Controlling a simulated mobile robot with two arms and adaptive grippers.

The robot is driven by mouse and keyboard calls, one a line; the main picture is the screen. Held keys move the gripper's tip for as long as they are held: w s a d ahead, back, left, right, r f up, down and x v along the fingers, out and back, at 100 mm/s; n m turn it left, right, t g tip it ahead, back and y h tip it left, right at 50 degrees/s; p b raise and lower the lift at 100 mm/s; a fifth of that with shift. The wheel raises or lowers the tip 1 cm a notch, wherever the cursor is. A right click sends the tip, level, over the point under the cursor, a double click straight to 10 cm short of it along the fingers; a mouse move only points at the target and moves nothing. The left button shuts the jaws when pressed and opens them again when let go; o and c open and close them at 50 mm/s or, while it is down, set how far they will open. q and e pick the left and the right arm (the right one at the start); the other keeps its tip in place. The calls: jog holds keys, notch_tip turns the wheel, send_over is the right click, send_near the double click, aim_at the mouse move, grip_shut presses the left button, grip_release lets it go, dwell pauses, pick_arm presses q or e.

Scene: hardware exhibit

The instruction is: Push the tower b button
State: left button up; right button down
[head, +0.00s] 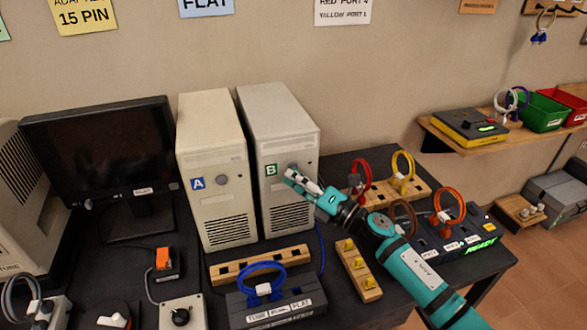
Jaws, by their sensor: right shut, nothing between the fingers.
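Tower B (279,118) is a beige computer tower with a green B label (271,170), standing upright on the dark table. Its button is hidden behind my right gripper (290,174). My right gripper is shut and empty, with its fingertips at the front face of tower B, just right of the B label. I cannot tell whether the tips touch it. Tower A (208,126) stands close on the left, with a blue A label (198,184) and a round grey button (222,180). My left gripper is not in view.
A black monitor (103,149) stands left of the towers. In front lie a wooden strip (232,270) and a box with a blue cable (262,283). Right of my arm are boards with red, yellow and orange cable loops (449,206). A wall shelf (470,147) holds bins.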

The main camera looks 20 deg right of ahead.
jog(key=shift+w, duration=0.1)
dwell(0.4)
jog(key=shift+s, duration=0.65)
jog(key=s+p, duration=0.1)
jog(key=s, duration=0.5)
jog(key=shift+d, duration=0.15)
dwell(0.4)
